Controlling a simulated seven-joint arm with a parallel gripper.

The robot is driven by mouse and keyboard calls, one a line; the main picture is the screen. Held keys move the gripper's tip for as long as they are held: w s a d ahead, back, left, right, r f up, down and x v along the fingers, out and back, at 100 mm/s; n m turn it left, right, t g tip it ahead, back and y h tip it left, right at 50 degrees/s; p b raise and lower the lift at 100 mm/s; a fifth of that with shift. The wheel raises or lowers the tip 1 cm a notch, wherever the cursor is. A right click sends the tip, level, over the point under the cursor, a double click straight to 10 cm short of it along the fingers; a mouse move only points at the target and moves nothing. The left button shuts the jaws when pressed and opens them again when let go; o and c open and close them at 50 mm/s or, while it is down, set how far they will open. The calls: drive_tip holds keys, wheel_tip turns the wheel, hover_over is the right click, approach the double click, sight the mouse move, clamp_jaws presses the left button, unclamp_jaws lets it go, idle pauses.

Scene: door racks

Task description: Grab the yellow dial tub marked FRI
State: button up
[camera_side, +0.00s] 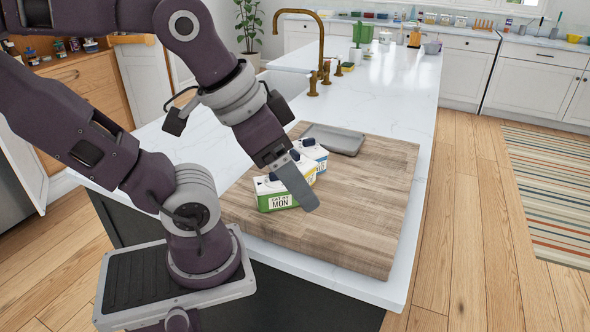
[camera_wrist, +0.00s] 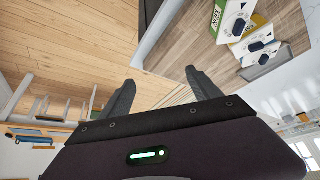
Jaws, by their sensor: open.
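The yellow dial tub (camera_side: 312,179) stands in a row on the wooden board, between a green tub marked MON (camera_side: 276,202) and a blue tub (camera_side: 314,153). My gripper hides most of it in the side view, and no FRI marking can be read. In the wrist view, the yellow tub (camera_wrist: 262,31) shows at the upper right beside the green tub (camera_wrist: 220,18). My gripper (camera_side: 302,192) appears in front of the tubs in the side view. In the wrist view, its fingers (camera_wrist: 163,91) are apart with nothing between them.
A grey tray (camera_side: 334,139) lies on the wooden board (camera_side: 372,205) behind the tubs. The board's right side is clear. A brass faucet (camera_side: 318,55) rises from the white counter (camera_side: 400,95) farther back.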

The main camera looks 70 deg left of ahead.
drive_tip(key=o, duration=0.5)
drive_tip(key=shift+c, duration=0.2)
drive_tip(key=w+a+f+n+g+y, duration=0.1)
drive_tip(key=w+a+f+n+g, duration=0.1)
drive_tip(key=w+a, duration=0.4)
drive_tip(key=w+a+f+n+g, duration=0.2)
drive_tip(key=w+a, duration=0.2)
drive_tip(key=a, duration=0.4)
drive_tip(key=shift+n+g+h, duration=0.5)
drive_tip(key=shift+n+g, duration=0.2)
drive_tip(key=shift+g, duration=0.1)
drive_tip(key=a+f, duration=0.1)
drive_tip(key=a, duration=0.2)
drive_tip(key=a+f, duration=0.2)
drive_tip(key=a, duration=0.1)
drive_tip(key=a+f, duration=0.2)
drive_tip(key=a, duration=0.1)
drive_tip(key=shift+s+a, duration=0.1)
drive_tip(key=shift+s, duration=0.05)
drive_tip(key=f, duration=0.7)
drive_tip(key=shift+s+a+f, duration=0.2)
drive_tip(key=shift+s+a, duration=0.05)
drive_tip(key=shift+s, duration=0.05)
